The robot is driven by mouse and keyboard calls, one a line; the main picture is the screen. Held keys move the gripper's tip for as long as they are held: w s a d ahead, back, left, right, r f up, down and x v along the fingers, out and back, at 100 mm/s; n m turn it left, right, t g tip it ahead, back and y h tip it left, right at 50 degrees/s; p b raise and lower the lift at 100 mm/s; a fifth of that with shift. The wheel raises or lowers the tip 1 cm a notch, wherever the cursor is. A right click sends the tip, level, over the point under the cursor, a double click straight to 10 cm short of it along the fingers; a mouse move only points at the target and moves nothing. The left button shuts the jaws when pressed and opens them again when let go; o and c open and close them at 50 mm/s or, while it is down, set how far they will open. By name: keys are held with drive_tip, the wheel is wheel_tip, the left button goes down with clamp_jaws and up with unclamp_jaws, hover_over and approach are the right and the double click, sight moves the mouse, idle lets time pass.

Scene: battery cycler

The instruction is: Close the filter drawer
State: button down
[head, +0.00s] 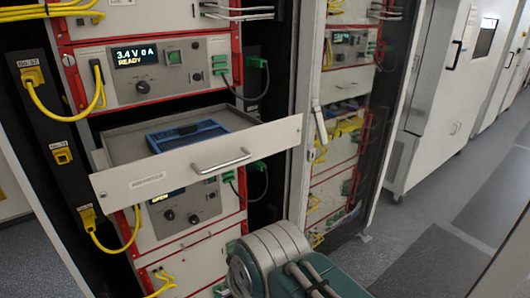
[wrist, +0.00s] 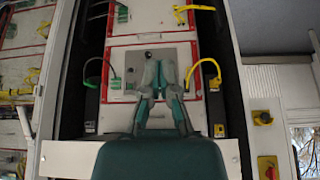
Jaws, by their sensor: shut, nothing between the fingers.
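The filter drawer (head: 215,158) is pulled out of the rack in the head view. Its wide pale front panel has a bar handle (head: 222,162) right of centre and a small label at left. A blue-framed insert (head: 187,136) lies inside the drawer. In the wrist view, my gripper (wrist: 167,64) is shut and empty, with a grey panel with a black knob behind its fingertips. A pale strip that looks like the drawer front (wrist: 233,158) shows on both sides of my gripper's body; its middle is hidden. The gripper's fingers do not show in the head view.
A cycler unit with a lit display (head: 135,57) sits above the drawer, another unit (head: 185,205) below it. Yellow cables (head: 98,95) hang at left, green plugs (head: 257,90) at right. A second rack (head: 335,120) stands to the right, with open floor (head: 440,225) beyond.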

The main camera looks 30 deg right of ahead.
drive_tip(key=w+d+r+m+t, duration=0.1)
drive_tip(key=w+d+r+m, duration=0.3)
drive_tip(key=d+m, duration=0.6)
drive_tip(key=w+d+r+m+t, duration=0.15)
drive_tip(key=d+r+m, duration=0.45)
drive_tip(key=m, duration=0.8)
drive_tip(key=w+d+r+m+t, duration=0.1)
drive_tip(key=w+d+r+m, duration=0.2)
drive_tip(key=d+r+m, duration=0.65)
drive_tip(key=w+a+f+m, duration=0.1)
drive_tip(key=w+f+m, duration=0.1)
drive_tip(key=w+f, duration=0.8)
drive_tip(key=shift+w+a+f, duration=0.2)
drive_tip(key=shift+w+a, duration=0.15)
drive_tip(key=shift+w, duration=0.35)
